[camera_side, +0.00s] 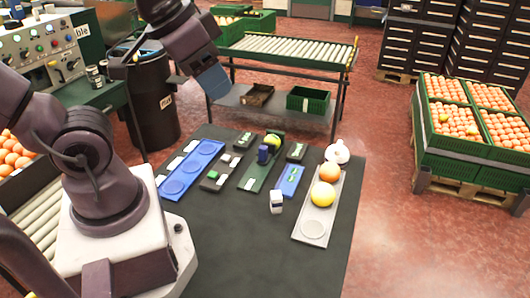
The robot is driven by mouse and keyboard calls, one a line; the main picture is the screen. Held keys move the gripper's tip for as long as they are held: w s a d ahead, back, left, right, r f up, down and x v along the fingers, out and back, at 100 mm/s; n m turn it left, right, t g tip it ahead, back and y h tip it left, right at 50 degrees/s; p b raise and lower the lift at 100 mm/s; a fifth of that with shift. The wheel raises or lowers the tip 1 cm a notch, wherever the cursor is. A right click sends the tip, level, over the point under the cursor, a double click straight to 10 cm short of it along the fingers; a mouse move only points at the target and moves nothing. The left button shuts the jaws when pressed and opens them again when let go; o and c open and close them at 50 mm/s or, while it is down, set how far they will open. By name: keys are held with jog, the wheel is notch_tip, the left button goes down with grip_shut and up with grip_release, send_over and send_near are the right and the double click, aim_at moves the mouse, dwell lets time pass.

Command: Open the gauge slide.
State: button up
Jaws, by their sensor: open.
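My gripper (212,84) hangs at the end of my raised arm, above and beyond the back left of the dark table. It is open, with nothing seen in it, and is well apart from everything on the table. A dark green board (252,179) lies mid-table and looks like the gauge. An upright blue block (263,154) stands on it, perhaps the slide's handle. A yellow-green round fruit (273,140) sits at its far end, partly hidden by the block. How far the slide is open is too small to tell.
A blue tray with round recesses (191,170) lies left. A grey tray (313,228) holds an orange (329,172) and a yellow fruit (323,194). A white rounded object (338,151) stands behind. A small white-and-blue block (276,201) stands in front. The table's front is clear.

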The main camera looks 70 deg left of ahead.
jog(key=w+a+f+n+g, duration=0.4)
jog(key=w+a+f+g, duration=0.1)
jog(key=w+a+f, duration=0.35)
jog(key=n, duration=0.5)
send_near(263, 147)
notch_tip(263, 147, down, 12)
jog(key=shift+w, duration=0.15)
